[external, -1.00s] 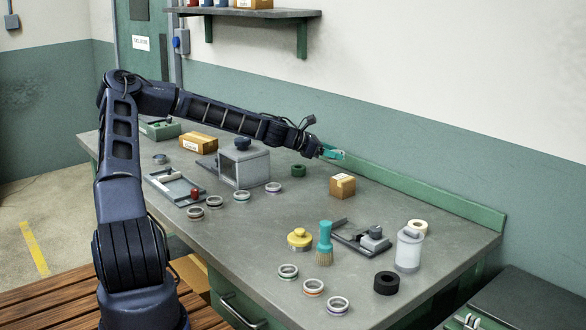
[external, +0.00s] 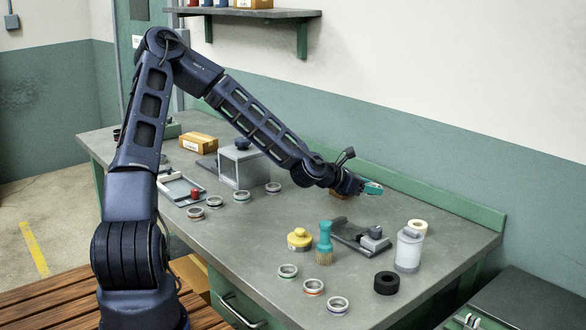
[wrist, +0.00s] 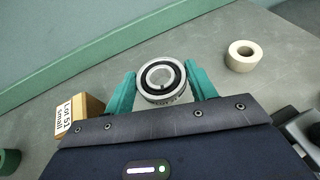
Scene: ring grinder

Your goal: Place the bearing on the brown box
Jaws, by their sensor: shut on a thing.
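My gripper (wrist: 161,88) has teal fingers and is shut on a bearing (wrist: 161,95), a metal ring with a dark inner band, gripped at its two sides. In the external view my gripper (external: 373,188) is over the back half of the bench, and the bearing is too small to make out there. In the external view this box (external: 338,193) is mostly hidden behind my arm. The bearing is apart from the box.
Another brown box (external: 198,143) lies farther left. A cream tape roll (wrist: 241,55) is right of my gripper. A clamp fixture (external: 362,238), brush (external: 325,243), yellow pot (external: 299,240), white bottle (external: 408,250) and black ring (external: 386,283) stand nearby. A green ledge (external: 440,200) runs along the back.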

